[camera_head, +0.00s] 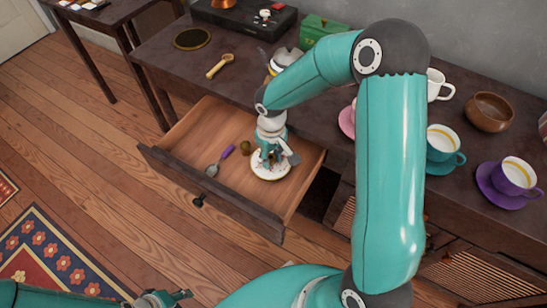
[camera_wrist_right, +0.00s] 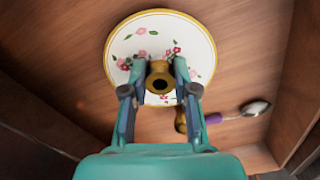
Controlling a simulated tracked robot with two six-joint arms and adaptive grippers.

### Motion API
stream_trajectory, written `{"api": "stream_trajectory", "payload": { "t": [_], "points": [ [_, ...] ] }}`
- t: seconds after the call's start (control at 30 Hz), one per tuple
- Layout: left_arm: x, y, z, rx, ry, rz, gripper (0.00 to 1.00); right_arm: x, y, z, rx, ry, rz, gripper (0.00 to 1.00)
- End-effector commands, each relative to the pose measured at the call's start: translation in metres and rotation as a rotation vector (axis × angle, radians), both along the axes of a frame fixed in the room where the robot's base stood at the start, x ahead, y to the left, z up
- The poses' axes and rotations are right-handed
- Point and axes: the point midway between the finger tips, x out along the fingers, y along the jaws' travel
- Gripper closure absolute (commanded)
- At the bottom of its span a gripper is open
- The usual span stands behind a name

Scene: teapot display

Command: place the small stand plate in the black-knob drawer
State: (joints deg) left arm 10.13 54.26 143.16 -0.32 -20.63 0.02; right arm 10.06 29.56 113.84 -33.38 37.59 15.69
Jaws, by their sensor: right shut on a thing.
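The small stand plate (camera_head: 271,168) is white with pink flowers and a gold rim. It is inside the open black-knob drawer (camera_head: 180,150), towards the right; whether it touches the drawer floor I cannot tell. The black knob (camera_head: 198,201) is on the drawer front. My right gripper (camera_head: 272,150) is above the plate. In the right wrist view the gripper (camera_wrist_right: 160,88) is shut on the plate's gold centre post, and the plate (camera_wrist_right: 120,45) shows beyond the fingers. My left gripper (camera_head: 168,298) is at the bottom edge, partly cut off.
A purple-handled spoon (camera_head: 220,160) and a small olive-gold object (camera_head: 245,147) lie in the drawer left of the plate. On the table are a wooden spoon (camera_head: 220,66), a green box (camera_head: 318,30), a teal cup (camera_head: 443,145), a purple cup (camera_head: 514,175) and a brown bowl (camera_head: 489,112).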

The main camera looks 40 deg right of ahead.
Motion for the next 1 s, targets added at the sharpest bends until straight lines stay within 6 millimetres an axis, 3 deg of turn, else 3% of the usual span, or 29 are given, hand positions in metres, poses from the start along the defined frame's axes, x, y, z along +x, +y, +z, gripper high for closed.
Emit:
{"api": "stream_trajectory", "payload": {
  "t": [0.2,0.23,0.4,0.77,1.0],
  "points": [
    [0.0,0.0,-0.003,0.0,0.0,0.0,0.61,-0.001,-0.001,-0.003,0.0,0.001,-0.002,1.0],
    [0.0,0.0,-0.003,0.0,0.0,0.0,0.61,-0.001,-0.001,-0.003,0.0,0.001,-0.002,0.7],
    [0.0,0.0,-0.001,0.0,0.0,0.0,0.61,-0.001,-0.001,-0.002,0.0,0.002,-0.003,0.47],
    [0.0,0.0,0.003,0.0,0.0,0.0,0.61,-0.001,-0.002,0.003,0.0,0.001,-0.004,0.47],
    [0.0,0.0,0.008,0.0,0.0,0.0,0.61,0.0,-0.002,0.036,-0.001,-0.004,-0.005,0.47]
  ]
}}
